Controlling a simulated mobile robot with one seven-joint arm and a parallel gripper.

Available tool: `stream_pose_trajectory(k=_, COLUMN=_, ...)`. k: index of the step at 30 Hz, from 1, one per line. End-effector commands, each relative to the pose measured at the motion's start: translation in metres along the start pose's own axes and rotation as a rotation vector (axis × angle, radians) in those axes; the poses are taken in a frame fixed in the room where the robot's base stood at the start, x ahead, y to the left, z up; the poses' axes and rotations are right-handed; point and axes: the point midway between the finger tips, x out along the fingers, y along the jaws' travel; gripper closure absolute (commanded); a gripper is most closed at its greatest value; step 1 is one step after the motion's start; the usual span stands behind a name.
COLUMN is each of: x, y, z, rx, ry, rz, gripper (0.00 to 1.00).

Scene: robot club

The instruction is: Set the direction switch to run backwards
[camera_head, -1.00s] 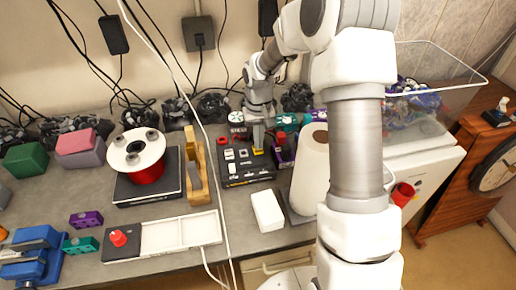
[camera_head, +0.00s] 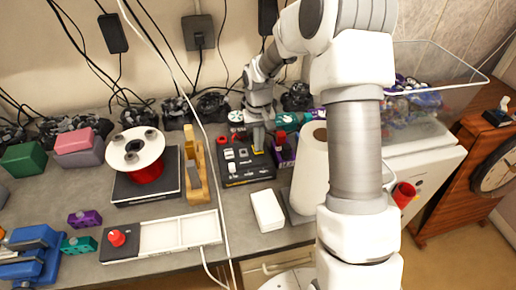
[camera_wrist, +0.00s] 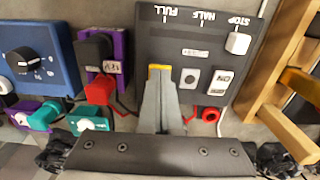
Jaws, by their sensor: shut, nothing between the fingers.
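The black control panel (camera_head: 262,174) lies on the workbench; in the wrist view (camera_wrist: 190,30) it appears upside down. It carries a slider with a white knob (camera_wrist: 238,42) at the STOP end of a FULL, HALF, STOP scale. A yellow-marked part (camera_wrist: 159,68) sits on the panel, and a light square plate with a dark round centre (camera_wrist: 190,78) is beside it. My gripper (camera_wrist: 160,85) is shut and empty, with its fingertips at the yellow part. The fingers cover what lies there, so I cannot tell the direction switch's position or whether they touch it.
A purple box with a red part (camera_wrist: 100,88) and a blue box with a black knob (camera_wrist: 38,62) stand beside the panel. A wooden stand (camera_head: 197,172) is on its other side. A paper roll (camera_head: 310,170) and a white block (camera_head: 267,211) are close by.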

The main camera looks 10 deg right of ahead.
Motion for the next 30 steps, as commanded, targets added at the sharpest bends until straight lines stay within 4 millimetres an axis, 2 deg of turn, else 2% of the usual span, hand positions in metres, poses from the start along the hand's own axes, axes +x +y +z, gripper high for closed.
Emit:
stream_pose_trajectory(k=15, x=0.004, y=0.0, z=0.0, rx=0.0, ry=0.0, rz=0.0, gripper=1.0)
stream_pose_trajectory(k=30, x=-0.034, y=0.0, z=0.0, rx=-0.001, ry=0.001, rz=0.001, gripper=1.0)
